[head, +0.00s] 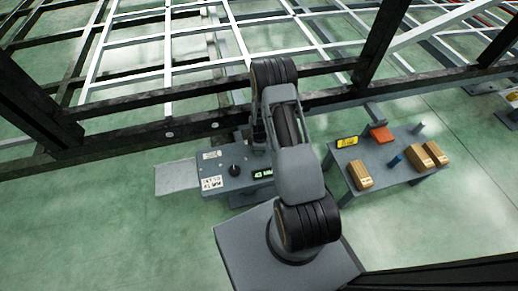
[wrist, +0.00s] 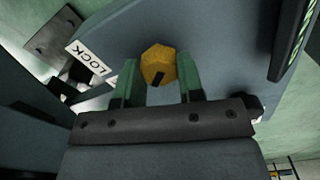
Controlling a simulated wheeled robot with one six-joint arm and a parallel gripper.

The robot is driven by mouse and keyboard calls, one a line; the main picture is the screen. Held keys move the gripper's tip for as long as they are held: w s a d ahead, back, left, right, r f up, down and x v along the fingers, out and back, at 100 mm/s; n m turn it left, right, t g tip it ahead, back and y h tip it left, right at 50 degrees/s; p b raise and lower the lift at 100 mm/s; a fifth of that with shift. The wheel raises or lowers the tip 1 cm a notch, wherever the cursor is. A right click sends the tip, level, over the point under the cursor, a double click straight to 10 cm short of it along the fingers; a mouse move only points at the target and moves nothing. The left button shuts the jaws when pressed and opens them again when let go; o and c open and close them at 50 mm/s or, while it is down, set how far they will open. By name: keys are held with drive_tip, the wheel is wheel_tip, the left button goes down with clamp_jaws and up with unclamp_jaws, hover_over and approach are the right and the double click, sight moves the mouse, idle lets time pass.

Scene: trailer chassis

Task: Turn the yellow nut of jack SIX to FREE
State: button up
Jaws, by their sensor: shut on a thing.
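The yellow nut (wrist: 158,60) is faceted and sits on a grey plate in the wrist view. A black mark on it lies on the side nearest my gripper body. My gripper (wrist: 158,66) has its two green fingers on either side of the nut, closed on it. A white LOCK label (wrist: 88,58) lies left of the nut. Another white label beside the left finger is mostly hidden, and I cannot read it. In the head view my arm hides the nut and my gripper. I cannot read a jack number in either view.
In the head view a grey unit (head: 225,182) with a black knob (head: 235,170) and small display stands left of my arm. A side table (head: 400,172) with tan boxes and an orange piece is at right. A dark chassis beam (head: 130,142) runs behind. Floor is clear at left.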

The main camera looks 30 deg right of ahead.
drive_tip(key=shift+n, duration=0.3)
idle(0.4)
drive_tip(key=o, duration=0.9)
drive_tip(key=shift+o, duration=0.2)
wheel_tip(320, 180, up, 14)
drive_tip(key=p, duration=0.4)
drive_tip(key=shift+p, duration=0.4)
drive_tip(key=s+a+r+m+t+p, duration=0.1)
drive_tip(key=s+a+r+m+p, duration=0.15)
drive_tip(key=r+p, duration=0.85)
drive_tip(key=s+a+r+m+t+p, duration=0.1)
drive_tip(key=s+a+r+m+p, duration=0.15)
drive_tip(key=r, duration=1.65)
drive_tip(key=s+a+r+m+t+p, duration=0.1)
drive_tip(key=s+a+r+m+p, duration=0.2)
drive_tip(key=r+p, duration=0.85)
drive_tip(key=s+r+m+p, duration=0.1)
drive_tip(key=s+r+m, duration=0.1)
drive_tip(key=r, duration=0.6)
drive_tip(key=s+a+r+m+p, duration=0.1)
drive_tip(key=s+r+m, duration=0.1)
drive_tip(key=s+r, duration=0.3)
wheel_tip(320, 180, up, 3)
drive_tip(key=shift+s+a+f+t+p, duration=0.1)
drive_tip(key=shift+s+a+t+p, duration=0.1)
drive_tip(key=shift+s+t+p, duration=0.1)
drive_tip(key=shift+s+a+r+m, duration=0.15)
drive_tip(key=shift+s+r+m, duration=0.15)
drive_tip(key=shift+m, duration=0.2)
